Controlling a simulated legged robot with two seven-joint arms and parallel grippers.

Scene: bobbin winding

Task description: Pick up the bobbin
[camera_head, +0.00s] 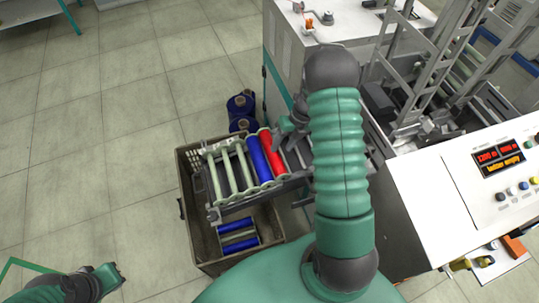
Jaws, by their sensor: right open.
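A red bobbin (270,151) lies at the right end of a rack with pale green end flanges (221,174). A blue bobbin (258,159) lies directly left of it, and the slots further left show pale bars without coloured thread. My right gripper (284,134) is open close to the upper right end of the red bobbin; my green-sleeved arm hides part of that area, and I cannot tell whether it touches the bobbin. My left gripper (111,277) is low at the left, over the floor, away from the rack; its jaws are too small to read.
A grey-brown crate (190,220) stands under the rack, with blue bobbins (239,244) inside. Dark blue spools (241,105) stand on the floor behind it. A machine with a metal frame and a white control panel (470,185) fills the right.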

